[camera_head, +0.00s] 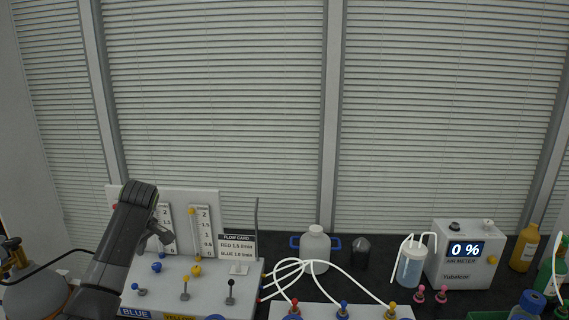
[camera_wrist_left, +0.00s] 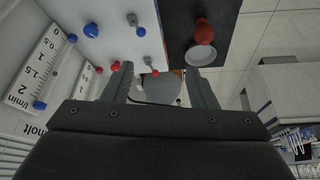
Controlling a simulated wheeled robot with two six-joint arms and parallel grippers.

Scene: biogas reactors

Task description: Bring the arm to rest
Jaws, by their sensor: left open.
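My left arm comes in from the left in the head view, and its gripper (camera_head: 160,238) is over the flow panel (camera_head: 235,281) on the bench, in front of the flow scales. In the left wrist view the gripper's two fingers (camera_wrist_left: 160,78) stand apart with nothing held between them. Past the fingers that view shows the panel's white face (camera_wrist_left: 118,40) with blue and red knobs, tilted in the picture. Part of the panel is hidden behind my arm in the head view. My right gripper is in neither view.
White tubes arch from a block with coloured fittings (camera_head: 343,309). A white jug (camera_head: 315,247), a bubbling bottle (camera_head: 410,266) and an air meter reading 0 % (camera_head: 465,255) stand to the right. A red bulb (camera_wrist_left: 204,32) shows beyond the fingers. Blinds (camera_head: 215,90) close off the back.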

